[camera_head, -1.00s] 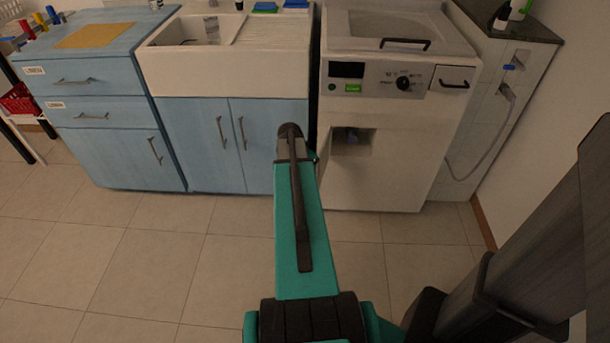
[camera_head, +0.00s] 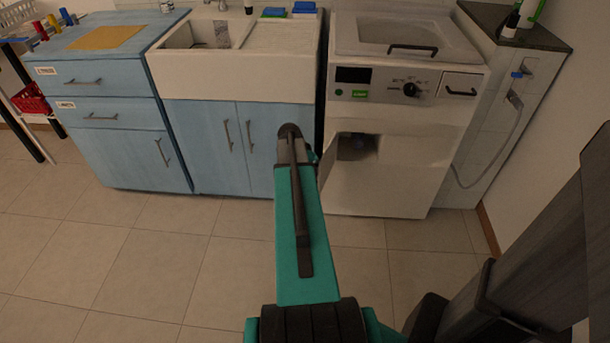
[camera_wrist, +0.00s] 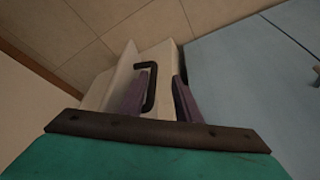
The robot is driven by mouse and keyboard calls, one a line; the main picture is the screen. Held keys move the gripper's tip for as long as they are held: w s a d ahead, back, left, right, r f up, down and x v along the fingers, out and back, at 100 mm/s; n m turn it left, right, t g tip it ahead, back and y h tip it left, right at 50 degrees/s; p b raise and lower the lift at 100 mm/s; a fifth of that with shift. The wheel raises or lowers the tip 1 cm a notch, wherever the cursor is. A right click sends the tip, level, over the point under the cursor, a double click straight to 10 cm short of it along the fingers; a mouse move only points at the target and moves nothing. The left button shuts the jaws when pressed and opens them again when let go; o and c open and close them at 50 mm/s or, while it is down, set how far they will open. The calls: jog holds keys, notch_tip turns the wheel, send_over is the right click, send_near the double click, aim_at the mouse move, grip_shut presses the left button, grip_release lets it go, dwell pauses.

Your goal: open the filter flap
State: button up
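The white machine (camera_head: 395,185) stands right of the sink unit. Low in its front is a recess (camera_head: 357,147) with a small bluish part inside. A pale flap (camera_head: 338,182) stands out from the front at the recess's left side, so the recess is partly uncovered. In the wrist view a dark C-shaped handle (camera_wrist: 151,88) shows beside a pale panel (camera_wrist: 104,84). My gripper's purple fingers (camera_wrist: 161,98) are apart, with the handle between them, nearer the left finger. Contact cannot be told. My arm hides the gripper in the head view.
Blue cabinets (camera_head: 120,155) and a white sink (camera_head: 205,65) stand to the left. A grey hose (camera_head: 500,150) hangs on the right wall. The tiled floor (camera_head: 150,255) in front is clear.

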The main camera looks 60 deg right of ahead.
jog(key=shift+d+r, duration=0.2)
jog(key=p+v, duration=0.1)
jog(key=v, duration=1.2)
jog(key=shift+a+r, duration=0.2)
jog(key=shift+a, duration=0.15)
jog(key=shift+w, duration=0.1)
